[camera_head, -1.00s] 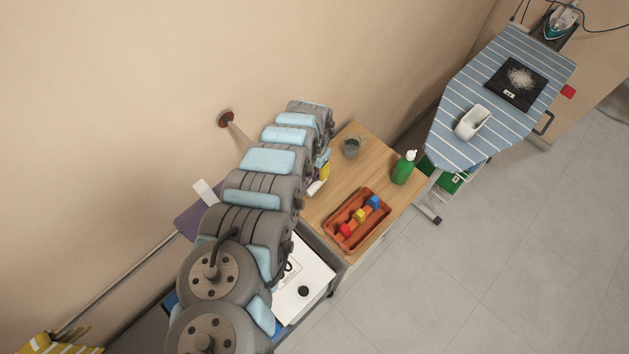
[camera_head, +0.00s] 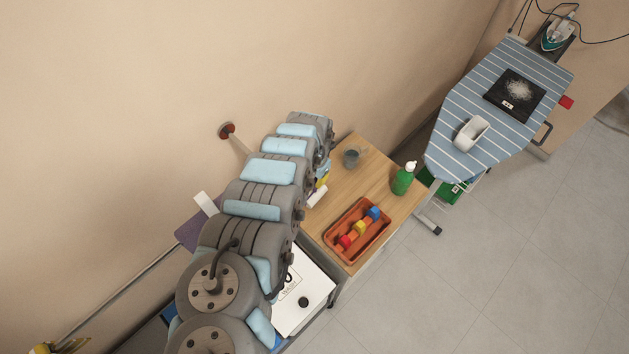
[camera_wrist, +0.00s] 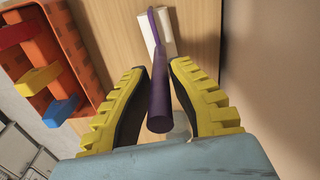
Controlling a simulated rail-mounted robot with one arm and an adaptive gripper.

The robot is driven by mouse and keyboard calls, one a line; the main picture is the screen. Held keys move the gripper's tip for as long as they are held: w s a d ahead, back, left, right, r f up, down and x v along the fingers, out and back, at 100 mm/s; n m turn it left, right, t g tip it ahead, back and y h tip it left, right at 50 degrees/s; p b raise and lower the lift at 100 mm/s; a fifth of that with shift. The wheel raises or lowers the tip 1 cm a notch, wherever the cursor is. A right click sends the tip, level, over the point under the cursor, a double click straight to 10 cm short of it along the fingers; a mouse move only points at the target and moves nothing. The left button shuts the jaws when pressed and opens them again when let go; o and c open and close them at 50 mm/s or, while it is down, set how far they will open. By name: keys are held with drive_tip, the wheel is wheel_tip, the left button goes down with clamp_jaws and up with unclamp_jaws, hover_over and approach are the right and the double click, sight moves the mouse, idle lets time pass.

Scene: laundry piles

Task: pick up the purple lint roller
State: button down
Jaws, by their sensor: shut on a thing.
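The purple lint roller (camera_wrist: 159,110) has a dark purple handle and a white roll (camera_wrist: 157,30). In the wrist view its handle stands between the two yellow-ribbed fingers of my gripper (camera_wrist: 160,68), pointing up towards the camera. My gripper is shut on this handle. The white roll lies beyond the fingertips, over the wooden tabletop; I cannot tell whether it touches the wood. In the head view the white roll (camera_head: 316,196) shows beside my gripper (camera_head: 322,180), and my arm hides most of the handle.
On the wooden table (camera_head: 335,215) stand an orange crate (camera_head: 336,247) with coloured blocks, a green bottle (camera_head: 403,179) and a grey mug (camera_head: 351,157). The wall is close to the table's back. A striped ironing board (camera_head: 440,140) stands at the right.

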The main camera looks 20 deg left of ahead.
wheel_tip(320, 180, up, 4)
drive_tip(key=p, duration=0.3)
drive_tip(key=shift+d, duration=0.1)
drive_tip(key=s+d+r+p, duration=0.6)
drive_tip(key=d+r+p, duration=0.2)
drive_tip(key=d, duration=0.3)
drive_tip(key=shift+s+d+r, duration=0.25)
drive_tip(key=shift+s+d, duration=0.1)
drive_tip(key=shift+s, duration=0.05)
drive_tip(key=w+d+r, duration=0.4)
drive_tip(key=w+r, duration=0.3)
drive_tip(key=w+d+r+n, duration=0.1)
drive_tip(key=w+r, duration=0.2)
drive_tip(key=r, duration=0.5)
drive_tip(key=w+d+r+n, duration=0.1)
drive_tip(key=w+d+r, duration=0.1)
drive_tip(key=r, duration=0.7)
drive_tip(key=w+d+r+n, duration=0.1)
drive_tip(key=w+r, duration=0.2)
drive_tip(key=r, duration=0.6)
drive_tip(key=shift+w+d+r, duration=0.2)
drive_tip(key=shift+w+r, duration=0.05)
drive_tip(key=shift+w, duration=0.1)
drive_tip(key=shift+f, duration=0.1)
